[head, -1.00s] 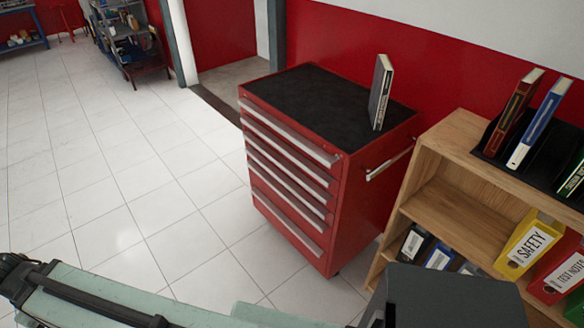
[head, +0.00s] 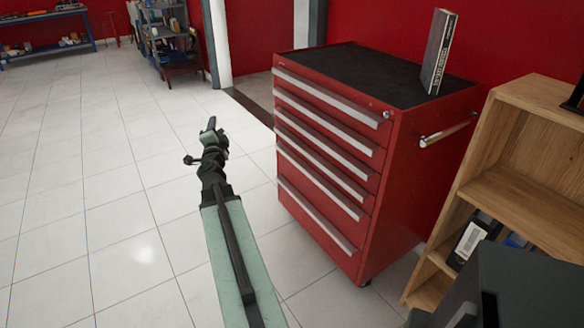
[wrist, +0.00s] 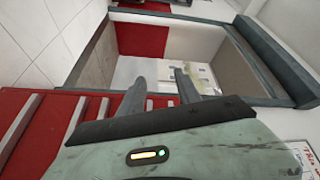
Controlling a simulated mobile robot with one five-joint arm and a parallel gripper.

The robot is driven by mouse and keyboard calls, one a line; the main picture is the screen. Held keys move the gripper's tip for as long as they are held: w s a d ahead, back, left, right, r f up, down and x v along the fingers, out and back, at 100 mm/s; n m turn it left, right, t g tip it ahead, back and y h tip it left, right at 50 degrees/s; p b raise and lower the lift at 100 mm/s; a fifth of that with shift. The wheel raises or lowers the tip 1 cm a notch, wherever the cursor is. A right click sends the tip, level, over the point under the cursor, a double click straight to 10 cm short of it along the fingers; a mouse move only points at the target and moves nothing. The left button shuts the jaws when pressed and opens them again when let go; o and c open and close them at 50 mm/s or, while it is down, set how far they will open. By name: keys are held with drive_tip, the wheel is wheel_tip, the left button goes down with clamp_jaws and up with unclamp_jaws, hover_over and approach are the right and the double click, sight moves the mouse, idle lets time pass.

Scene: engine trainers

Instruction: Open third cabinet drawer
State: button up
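The red cabinet (head: 425,185) stands right of centre in the head view, with several drawers bearing long pale handles. All its drawers look shut. The third drawer from the top (head: 322,147) is flush with the others. My gripper (head: 211,125) is out to the left of the cabinet, apart from the drawer fronts, at the end of my extended arm. In the wrist view my gripper (wrist: 160,75) has its two fingers spread with nothing between them. The red cabinet also shows there at lower left (wrist: 20,110), with its handles looking like pale bars.
A dark book (head: 438,52) stands on the cabinet's black top. A side rail (head: 447,130) sticks out from its right side. A wooden shelf (head: 530,205) stands close at right. The tiled floor (head: 110,180) before the drawers is clear apart from my arm.

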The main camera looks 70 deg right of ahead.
drive_tip(key=s+d+f+m+g+h+b, duration=0.1)
drive_tip(key=s+d+f+m+g+b, duration=0.15)
drive_tip(key=s+d+m+g, duration=0.4)
drive_tip(key=s+d+f+m+g+h+b, duration=0.1)
drive_tip(key=s+d+f+m+g+h, duration=0.2)
drive_tip(key=s, duration=0.7)
drive_tip(key=m+g+y+b, duration=0.1)
drive_tip(key=m+g+y, duration=0.2)
drive_tip(key=g, duration=0.1)
approach(313, 140)
drive_tip(key=d, duration=0.1)
drive_tip(key=x, duration=0.8)
drive_tip(key=shift+w+f, duration=0.1)
drive_tip(key=shift+c, duration=0.3)
clamp_jaws()
drive_tip(key=shift+h, duration=0.3)
